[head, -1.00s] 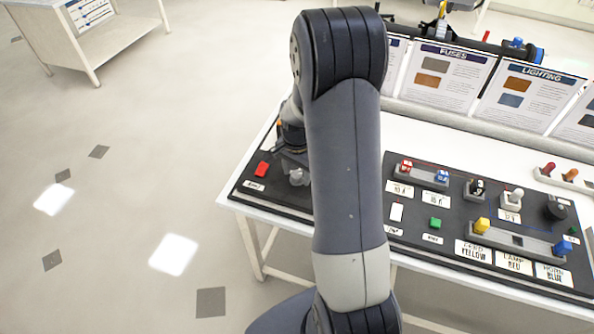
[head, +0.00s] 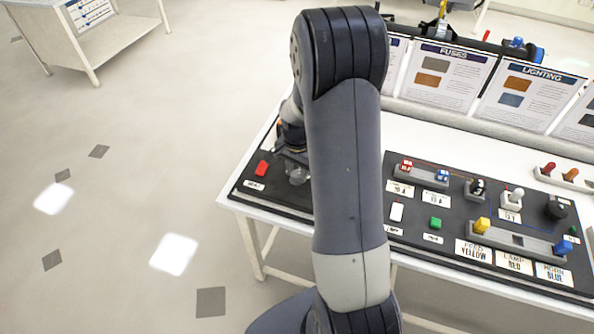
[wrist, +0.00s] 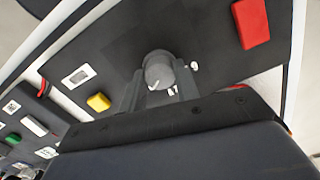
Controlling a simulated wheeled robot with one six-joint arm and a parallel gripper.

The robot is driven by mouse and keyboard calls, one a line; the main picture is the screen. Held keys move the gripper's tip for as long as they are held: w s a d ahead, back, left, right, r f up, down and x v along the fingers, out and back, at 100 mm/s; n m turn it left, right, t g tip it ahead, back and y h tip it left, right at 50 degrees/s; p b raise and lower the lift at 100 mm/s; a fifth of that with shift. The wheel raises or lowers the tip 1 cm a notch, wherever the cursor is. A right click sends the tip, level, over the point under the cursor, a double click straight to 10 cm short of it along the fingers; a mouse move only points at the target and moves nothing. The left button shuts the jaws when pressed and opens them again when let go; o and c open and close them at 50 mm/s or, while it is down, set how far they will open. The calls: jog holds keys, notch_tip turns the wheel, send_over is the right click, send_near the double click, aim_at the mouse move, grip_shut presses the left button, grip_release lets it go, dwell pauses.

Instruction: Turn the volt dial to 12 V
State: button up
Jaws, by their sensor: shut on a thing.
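The volt dial (wrist: 158,70) is a round grey knob with a pale pointer mark, on a dark panel in the upper middle of the wrist view. My gripper (wrist: 156,84) has its two grey fingers on either side of the dial, shut on it. Small white marks sit beside the dial, but no volt figures are readable. In the head view my gripper (head: 294,165) is partly hidden behind my arm, over the left end of the panel, with the greyish dial (head: 297,176) just below it.
A red block (head: 262,168) lies left of the dial. The dark panel (head: 400,250) continues right with a green button (head: 435,223), a white switch (head: 397,211), and yellow and blue plugs. Upright cards (head: 445,75) line the table's back.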

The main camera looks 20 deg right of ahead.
aim_at(297, 173)
jog(key=n+b, duration=0.1)
jog(key=n, duration=0.4)
jog(key=n+b, duration=0.1)
jog(key=n, duration=0.5)
dwell(0.3)
jog(key=shift+n, duration=0.3)
jog(key=o, duration=1)
notch_tip(297, 173, up, 11)
jog(key=shift+f, duration=0.1)
